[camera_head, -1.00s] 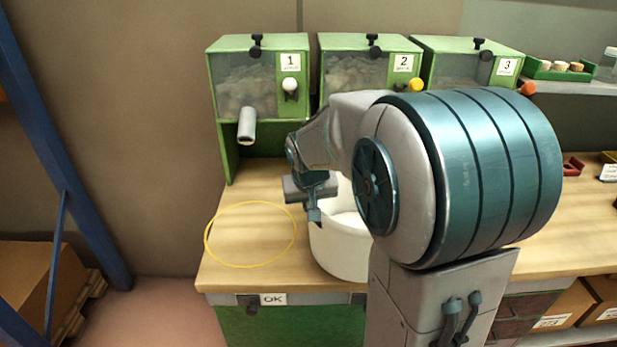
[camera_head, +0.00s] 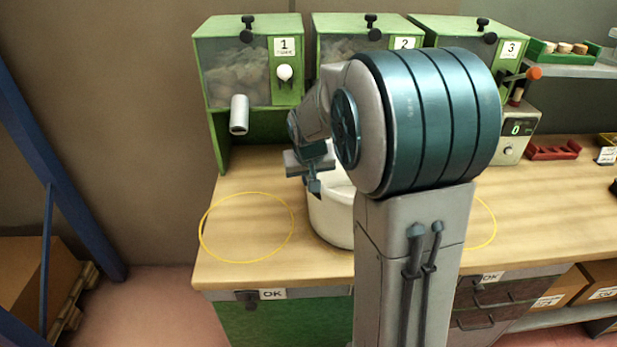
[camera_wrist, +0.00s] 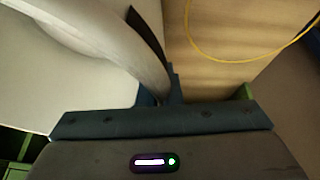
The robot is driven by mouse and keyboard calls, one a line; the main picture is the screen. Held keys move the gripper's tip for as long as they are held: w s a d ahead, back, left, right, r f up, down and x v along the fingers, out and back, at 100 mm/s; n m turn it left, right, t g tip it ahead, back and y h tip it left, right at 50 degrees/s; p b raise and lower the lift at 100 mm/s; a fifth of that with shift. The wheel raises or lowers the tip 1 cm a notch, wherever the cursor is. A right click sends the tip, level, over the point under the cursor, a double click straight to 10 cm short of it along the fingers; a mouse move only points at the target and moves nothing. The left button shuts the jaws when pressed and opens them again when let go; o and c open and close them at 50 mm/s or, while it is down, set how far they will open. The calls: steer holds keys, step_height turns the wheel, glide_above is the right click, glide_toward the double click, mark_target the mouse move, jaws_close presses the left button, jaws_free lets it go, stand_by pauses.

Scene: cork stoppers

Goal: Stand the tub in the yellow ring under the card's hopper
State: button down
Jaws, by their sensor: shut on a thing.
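The white tub (camera_head: 328,215) is over the bench, partly hidden behind my arm. My gripper (camera_head: 315,182) is shut on the tub's left rim; in the wrist view the tub's pale wall and rim (camera_wrist: 125,45) run up to my fingers (camera_wrist: 165,92). I cannot tell whether the tub touches the bench. A yellow ring (camera_head: 202,240) lies empty left of the tub, before hopper 1 (camera_head: 236,75). Another yellow ring (camera_head: 494,225) shows partly right of my arm. Hopper 2 (camera_head: 345,48) and hopper 3 (camera_head: 455,36) stand behind. I cannot make out the card.
Hopper 1's grey spout (camera_head: 239,115) juts forward above the bench (camera_head: 235,180). A device with a green display (camera_head: 516,130) and a red tray (camera_head: 552,150) stand at the right. A blue post (camera_head: 60,160) rises at the left. The bench's left part is clear.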

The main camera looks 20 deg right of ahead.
steer(key=shift+a+f, duration=0.25)
steer(key=shift+f, duration=0.2)
steer(key=c, duration=1.6)
jaws_free()
steer(key=shift+s, duration=0.1)
